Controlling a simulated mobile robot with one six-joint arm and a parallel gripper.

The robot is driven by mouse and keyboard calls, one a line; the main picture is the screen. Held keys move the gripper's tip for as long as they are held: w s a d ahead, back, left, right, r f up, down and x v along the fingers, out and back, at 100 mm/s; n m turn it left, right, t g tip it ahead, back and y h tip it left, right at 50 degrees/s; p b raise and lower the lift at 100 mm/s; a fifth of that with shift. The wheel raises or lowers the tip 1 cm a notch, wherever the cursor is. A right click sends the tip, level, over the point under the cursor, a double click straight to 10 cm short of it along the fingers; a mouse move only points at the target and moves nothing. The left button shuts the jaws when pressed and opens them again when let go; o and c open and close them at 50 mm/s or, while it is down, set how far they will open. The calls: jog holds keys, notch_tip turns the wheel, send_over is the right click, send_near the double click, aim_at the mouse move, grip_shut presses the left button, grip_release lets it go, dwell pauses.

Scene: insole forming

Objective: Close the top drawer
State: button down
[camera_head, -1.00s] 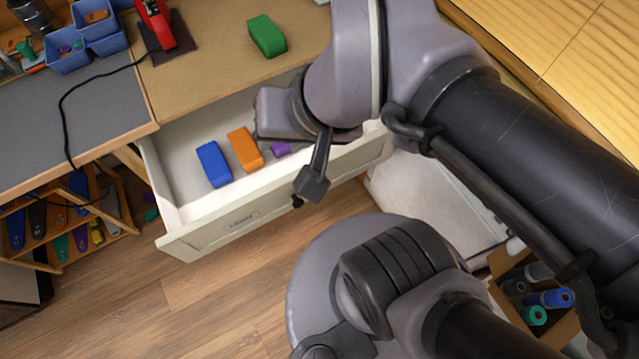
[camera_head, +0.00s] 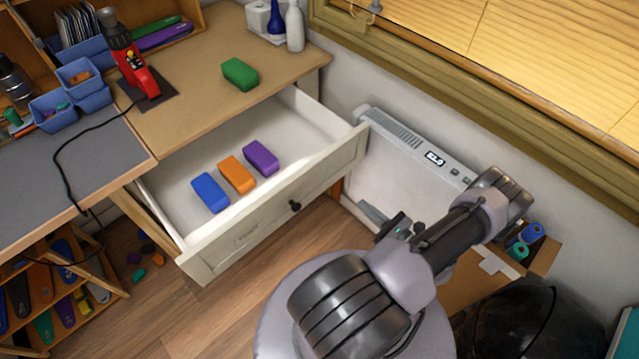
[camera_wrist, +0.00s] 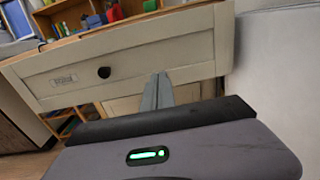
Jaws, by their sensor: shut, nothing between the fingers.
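The top drawer (camera_head: 225,245) is pulled open from under the brown worktop, with a white front and a dark round knob (camera_head: 295,206). A blue block (camera_head: 210,193), an orange block (camera_head: 237,174) and a purple block (camera_head: 261,158) lie inside. My gripper (camera_head: 368,210) is in front of the drawer's right end, apart from the front, near the heater. In the wrist view my shut, empty fingers (camera_wrist: 158,92) point toward the right part of the drawer front (camera_wrist: 145,57); the knob (camera_wrist: 104,72) is left of them.
A white heater (camera_head: 400,150) stands on the wall right of the drawer. A green block (camera_head: 240,73) and a red tool (camera_head: 140,75) are on the worktop. An open cardboard box (camera_head: 490,275) is at the right. Floor in front of the drawer is partly clear.

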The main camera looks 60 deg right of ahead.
aim_at(326, 174)
jog(key=b+x, duration=0.2)
jog(key=x, duration=1.2)
jog(key=shift+b, duration=0.4)
